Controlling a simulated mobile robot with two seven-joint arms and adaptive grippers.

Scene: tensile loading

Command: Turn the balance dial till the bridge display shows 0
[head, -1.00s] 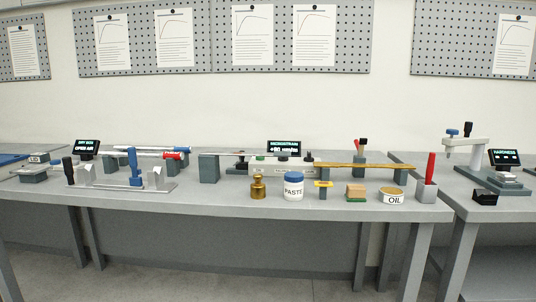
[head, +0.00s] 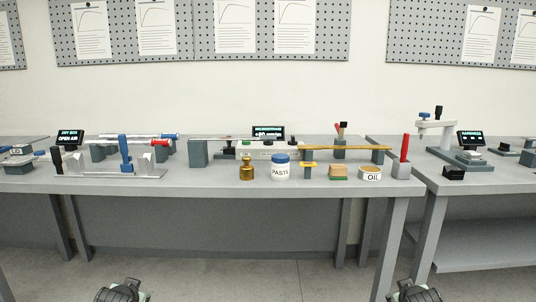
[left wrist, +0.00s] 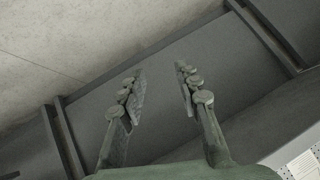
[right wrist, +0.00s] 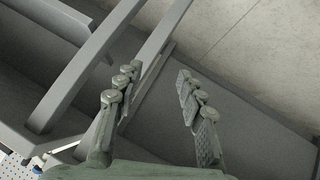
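The bridge display (head: 268,132) stands at the back of the bench and shows a reading that looks like +80 with small units. Below it is a pale bridge box (head: 270,148) with small knobs on top. A green knob (head: 246,142) sits at its left end and a dark one near its right; I cannot tell which is the balance dial. My left gripper (left wrist: 158,80) is open and empty, pointing under the bench. My right gripper (right wrist: 156,78) is open and empty too. Both arms show only at the bottom edge of the head view, well short of the bench.
In front of the box stand a brass weight (head: 246,168), a paste jar (head: 281,168) and an oil tin (head: 370,173). A brass-coloured beam (head: 350,147) lies at right, near a red-handled tool (head: 405,148). A hardness tester (head: 470,150) stands on the right bench.

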